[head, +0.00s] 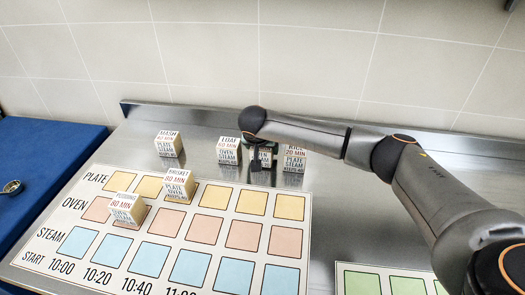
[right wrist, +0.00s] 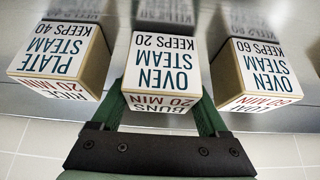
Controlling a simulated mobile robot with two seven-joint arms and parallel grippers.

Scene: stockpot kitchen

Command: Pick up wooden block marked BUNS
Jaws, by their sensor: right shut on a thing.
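The wooden block marked BUNS (right wrist: 160,72) is in the middle of the right wrist view, its faces reading "BUNS 20 MIN", "OVEN STEAM" and "KEEPS 20". My right gripper (right wrist: 163,112) has its green fingers on both sides of the block and is shut on it. In the head view my right gripper (head: 257,161) is in the back row of blocks and covers most of the BUNS block (head: 266,154). I cannot tell whether the block is clear of the steel counter. My left gripper is not in view.
The LOAF block (head: 229,150) and RICE block (head: 294,161) stand close on either side. The MASH block (head: 168,143) is farther left. BRISKET (head: 179,184) and PUDDING (head: 127,208) blocks sit on the printed time chart (head: 222,223). The tiled wall (head: 200,50) is behind.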

